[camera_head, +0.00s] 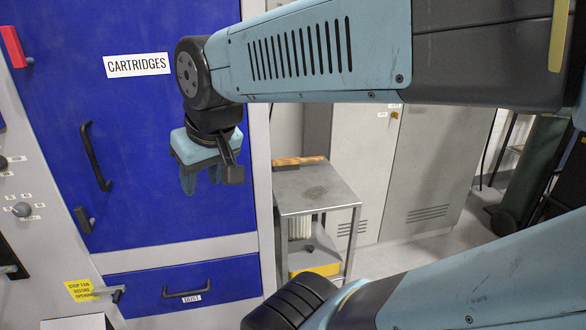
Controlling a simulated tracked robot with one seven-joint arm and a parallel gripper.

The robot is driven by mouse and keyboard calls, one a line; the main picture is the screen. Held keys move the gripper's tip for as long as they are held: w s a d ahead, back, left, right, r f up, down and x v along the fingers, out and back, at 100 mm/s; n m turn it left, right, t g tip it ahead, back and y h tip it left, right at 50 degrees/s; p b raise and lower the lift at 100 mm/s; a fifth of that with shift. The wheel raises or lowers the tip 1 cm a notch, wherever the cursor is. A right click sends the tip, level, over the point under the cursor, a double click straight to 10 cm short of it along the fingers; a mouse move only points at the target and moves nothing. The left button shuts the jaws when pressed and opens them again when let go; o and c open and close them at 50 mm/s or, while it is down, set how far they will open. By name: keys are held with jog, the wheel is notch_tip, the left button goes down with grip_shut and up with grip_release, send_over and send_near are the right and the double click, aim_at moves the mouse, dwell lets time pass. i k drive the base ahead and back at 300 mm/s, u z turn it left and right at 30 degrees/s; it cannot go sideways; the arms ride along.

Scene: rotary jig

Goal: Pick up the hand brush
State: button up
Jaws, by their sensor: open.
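A wooden-coloured object that looks like the hand brush (299,161) lies along the back left edge of the small metal cart's top (318,190). Its bristles cannot be made out. My gripper (201,181) hangs pointing down in front of the blue cabinet, left of the cart and apart from the brush. Its fingers are open, with nothing seen between them.
The blue cabinet (190,130) has a black door handle (94,156) and a lower drawer handle (187,291). A pale pleated cylinder (299,228) and a yellow item (320,268) are on the cart's lower levels. Grey lockers (430,165) stand behind. Floor shows at right.

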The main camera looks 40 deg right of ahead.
aim_at(284, 164)
jog(key=z, duration=0.45)
jog(key=k, duration=0.95)
jog(key=z, duration=0.85)
jog(key=i, duration=0.9)
jog(key=u, duration=0.25)
